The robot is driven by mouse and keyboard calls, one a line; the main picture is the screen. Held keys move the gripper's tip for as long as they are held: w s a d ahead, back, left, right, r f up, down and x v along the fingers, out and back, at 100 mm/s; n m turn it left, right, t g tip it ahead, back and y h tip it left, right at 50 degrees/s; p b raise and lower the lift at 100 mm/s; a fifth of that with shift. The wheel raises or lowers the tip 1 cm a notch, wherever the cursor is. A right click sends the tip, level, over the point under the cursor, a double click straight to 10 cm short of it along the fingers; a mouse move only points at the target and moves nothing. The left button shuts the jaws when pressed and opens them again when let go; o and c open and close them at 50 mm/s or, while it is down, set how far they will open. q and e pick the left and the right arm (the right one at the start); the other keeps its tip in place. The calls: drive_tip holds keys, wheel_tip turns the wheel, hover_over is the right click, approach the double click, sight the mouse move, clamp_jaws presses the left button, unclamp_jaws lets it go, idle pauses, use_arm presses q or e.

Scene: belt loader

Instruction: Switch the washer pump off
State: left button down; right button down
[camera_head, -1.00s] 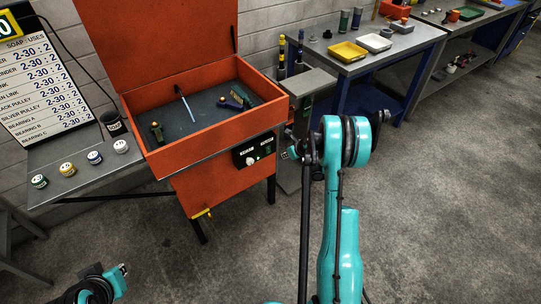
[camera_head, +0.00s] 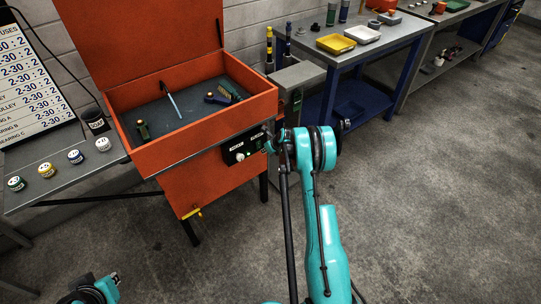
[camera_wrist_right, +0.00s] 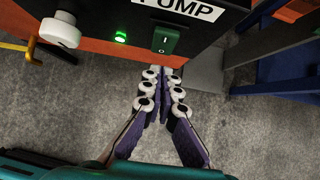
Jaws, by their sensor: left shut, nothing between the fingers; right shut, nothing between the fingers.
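The orange washer (camera_head: 205,180) stands with its lid up. Its black control panel (camera_head: 232,154) is on the front, partly behind my right gripper. In the right wrist view the green rocker switch (camera_wrist_right: 165,40) sits under a label whose visible part reads "PUMP". A small green light (camera_wrist_right: 120,38) beside it is lit. My right gripper (camera_wrist_right: 161,76) is shut and empty, its tips just below the switch in that view; I cannot tell whether they touch the panel. It also shows in the head view (camera_head: 270,141). My left gripper (camera_head: 113,281) is shut and empty at lower left, away from the washer.
A white knob (camera_wrist_right: 60,30) is left of the light. A yellow handle (camera_head: 191,214) sticks out low on the washer. A blue workbench (camera_head: 350,85) is behind right; open floor lies at right.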

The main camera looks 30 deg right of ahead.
drive_tip(key=shift+w, duration=0.7)
drive_tip(key=shift+w+a+f+t, duration=0.1)
drive_tip(key=shift+w+f+t, duration=0.1)
drive_tip(key=shift+w+t, duration=0.15)
drive_tip(key=shift+s+r, duration=0.1)
drive_tip(key=shift+r, duration=0.05)
drive_tip(key=shift+r, duration=0.75)
